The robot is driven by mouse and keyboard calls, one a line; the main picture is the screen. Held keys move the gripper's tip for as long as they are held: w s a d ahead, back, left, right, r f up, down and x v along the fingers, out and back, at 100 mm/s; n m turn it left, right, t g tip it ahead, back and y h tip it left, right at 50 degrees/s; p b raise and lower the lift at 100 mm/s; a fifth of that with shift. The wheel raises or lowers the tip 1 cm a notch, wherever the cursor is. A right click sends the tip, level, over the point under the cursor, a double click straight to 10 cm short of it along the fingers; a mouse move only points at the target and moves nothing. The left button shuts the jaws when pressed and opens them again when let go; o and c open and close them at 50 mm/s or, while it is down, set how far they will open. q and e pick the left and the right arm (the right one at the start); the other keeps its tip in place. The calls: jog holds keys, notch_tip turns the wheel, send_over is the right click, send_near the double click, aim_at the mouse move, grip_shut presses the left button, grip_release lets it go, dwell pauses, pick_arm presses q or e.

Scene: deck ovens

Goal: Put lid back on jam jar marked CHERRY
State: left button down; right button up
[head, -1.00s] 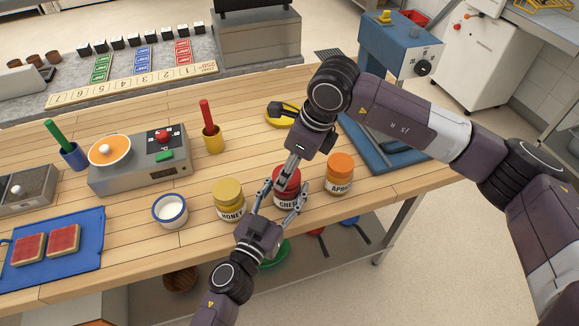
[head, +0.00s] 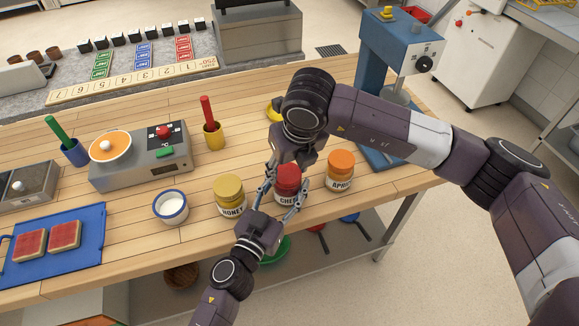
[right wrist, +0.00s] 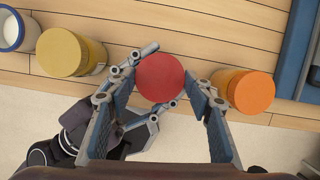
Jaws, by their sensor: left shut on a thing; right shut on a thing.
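The CHERRY jar (head: 287,198) stands near the table's front edge between two other jars. Its red lid (head: 288,175) sits at the jar's mouth; I cannot tell if it is fully seated. My left gripper (head: 281,196) is shut around the jar from the front, a finger on each side. My right gripper (head: 283,163) comes down from behind and above, its fingertips mostly hidden in the head view. In the right wrist view the round red lid (right wrist: 160,77) lies between the right gripper's (right wrist: 160,85) fingers, which are shut on it.
The HONEY jar (head: 229,194) with a yellow lid is close on the left, and the APRICOT jar (head: 340,170) with an orange lid close on the right. A white-filled cup (head: 170,207) stands further left. The table's front edge is just before the jars.

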jog(key=m, duration=0.2)
jog(key=m+h, duration=0.1)
jog(key=m, duration=0.1)
jog(key=m+h, duration=0.1)
jog(key=m, duration=0.1)
jog(key=shift+a+m, duration=0.3)
jog(key=m+h, duration=0.1)
jog(key=m, duration=0.2)
jog(key=shift+a+m, duration=0.1)
jog(key=shift+m, duration=0.2)
jog(key=m, duration=0.3)
jog(key=shift+w+m+g+h, duration=0.15)
jog(key=shift+m+g+h, duration=0.15)
jog(key=shift+g+h, duration=0.1)
jog(key=m+g, duration=0.1)
jog(key=m, duration=0.3)
jog(key=shift+w+a+h, duration=0.1)
jog(key=shift+h, duration=0.3)
jog(key=m+g, duration=0.1)
jog(key=m, duration=0.3)
jog(key=shift+w, duration=0.15)
jog(key=m+g, duration=0.1)
jog(key=m, duration=0.5)
jog(key=shift+w+g, duration=0.15)
jog(key=shift+g, duration=0.25)
jog(key=o, duration=0.8)
jog(key=shift+c, duration=0.2)
